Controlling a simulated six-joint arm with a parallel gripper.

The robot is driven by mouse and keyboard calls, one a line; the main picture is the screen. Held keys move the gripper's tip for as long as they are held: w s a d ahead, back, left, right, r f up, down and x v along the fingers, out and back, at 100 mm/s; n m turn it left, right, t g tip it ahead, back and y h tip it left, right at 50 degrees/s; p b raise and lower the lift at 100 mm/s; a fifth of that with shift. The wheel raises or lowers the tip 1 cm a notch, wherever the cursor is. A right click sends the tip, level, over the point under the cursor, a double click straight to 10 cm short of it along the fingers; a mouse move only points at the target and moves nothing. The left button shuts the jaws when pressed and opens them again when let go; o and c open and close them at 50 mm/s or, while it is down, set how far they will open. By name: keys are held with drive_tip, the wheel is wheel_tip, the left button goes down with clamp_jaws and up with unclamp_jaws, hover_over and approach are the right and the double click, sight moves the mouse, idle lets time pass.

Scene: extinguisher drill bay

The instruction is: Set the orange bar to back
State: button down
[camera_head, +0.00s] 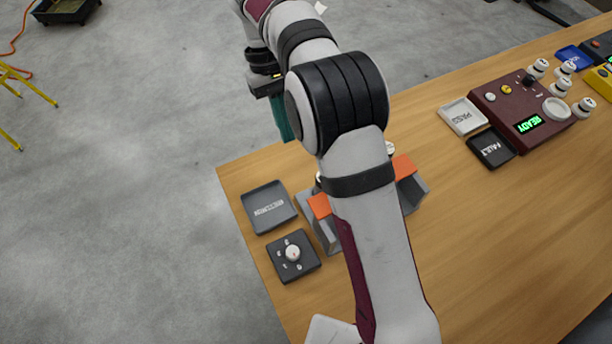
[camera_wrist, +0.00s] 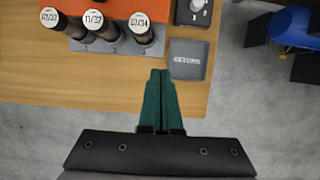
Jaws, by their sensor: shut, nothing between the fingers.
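The orange bar (camera_head: 320,205) lies across a grey rack (camera_head: 326,232) at the left end of the wooden table. My arm covers its middle, and its other end (camera_head: 403,167) shows right of the arm. In the wrist view the orange bar (camera_wrist: 110,8) runs along the top edge, cut off, behind several dark cylinders with white labelled caps (camera_wrist: 93,19). My gripper (camera_wrist: 160,73) has teal fingers, shut and empty, over the table edge, below and apart from the bar. In the head view the teal fingers (camera_head: 284,120) hang past the table edge.
A grey lettered tray (camera_head: 268,207) and a dark box with a white knob (camera_head: 292,253) sit left of the rack. A maroon console (camera_head: 520,105) reads READY, beside PRESS (camera_head: 463,116) and FAULT (camera_head: 491,148) trays. The table's right front is clear.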

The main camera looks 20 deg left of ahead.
sight(314, 204)
drive_tip(key=s+d+f, duration=0.5)
drive_tip(key=f, duration=0.4)
drive_tip(key=shift+s+d, duration=0.2)
drive_tip(key=shift+d, duration=0.1)
drive_tip(key=shift+f, duration=0.1)
drive_tip(key=shift+s+d, duration=1.1)
drive_tip(key=shift+s, duration=0.05)
drive_tip(key=w+a+r, duration=0.5)
drive_tip(key=r, duration=0.4)
drive_tip(key=shift+w+a+r, duration=0.2)
drive_tip(key=shift+w+a, duration=0.1)
